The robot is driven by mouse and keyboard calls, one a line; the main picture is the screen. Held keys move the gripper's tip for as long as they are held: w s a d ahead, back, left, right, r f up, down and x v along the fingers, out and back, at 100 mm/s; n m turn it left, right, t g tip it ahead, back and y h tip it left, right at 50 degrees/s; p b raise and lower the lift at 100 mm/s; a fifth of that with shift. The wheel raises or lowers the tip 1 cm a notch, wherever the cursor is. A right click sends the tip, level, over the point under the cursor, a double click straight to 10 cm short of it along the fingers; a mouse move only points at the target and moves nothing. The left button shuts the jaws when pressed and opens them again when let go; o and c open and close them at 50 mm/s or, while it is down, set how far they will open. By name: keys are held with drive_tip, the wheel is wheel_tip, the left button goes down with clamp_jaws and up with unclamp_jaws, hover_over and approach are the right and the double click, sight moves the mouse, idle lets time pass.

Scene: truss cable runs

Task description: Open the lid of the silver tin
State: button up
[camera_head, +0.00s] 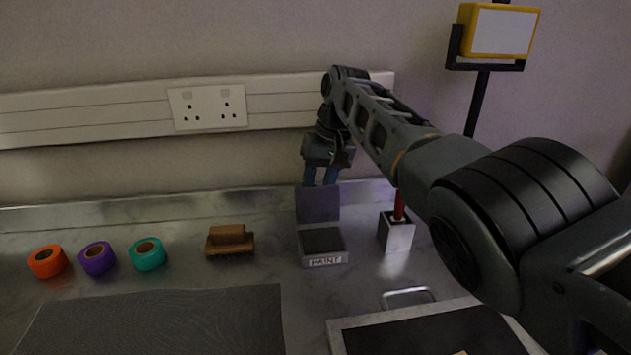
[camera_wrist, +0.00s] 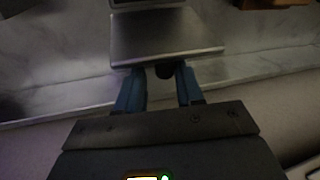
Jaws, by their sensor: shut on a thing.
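The silver tin (camera_head: 326,262) stands on the metal worktop, with a PAINT label on its front and a dark inside showing. Its lid (camera_head: 318,206) is raised upright at the tin's back edge. In the wrist view the lid (camera_wrist: 165,38) is a flat plate ahead of the fingers. My gripper (camera_head: 319,180) is behind the lid's top, its blue fingers pointing down. In the wrist view my gripper (camera_wrist: 162,85) has its fingers on either side of a dark round knob (camera_wrist: 165,70) at the lid, shut on it. The exact contact is partly hidden.
Orange (camera_head: 48,262), purple (camera_head: 97,259) and teal (camera_head: 147,254) tape rolls and a brown brush (camera_head: 230,240) lie left. A silver holder (camera_head: 396,233) with a red-handled item stands right. A tray (camera_head: 430,314) and a dark mat (camera_head: 155,322) lie in front.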

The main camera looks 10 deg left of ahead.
drive_tip(key=shift+o, duration=1.4)
drive_tip(key=shift+f, duration=0.1)
drive_tip(key=shift+r, duration=0.25)
drive_tip(key=v, duration=0.7)
drive_tip(key=shift+r, duration=0.25)
drive_tip(key=shift+s, duration=0.1)
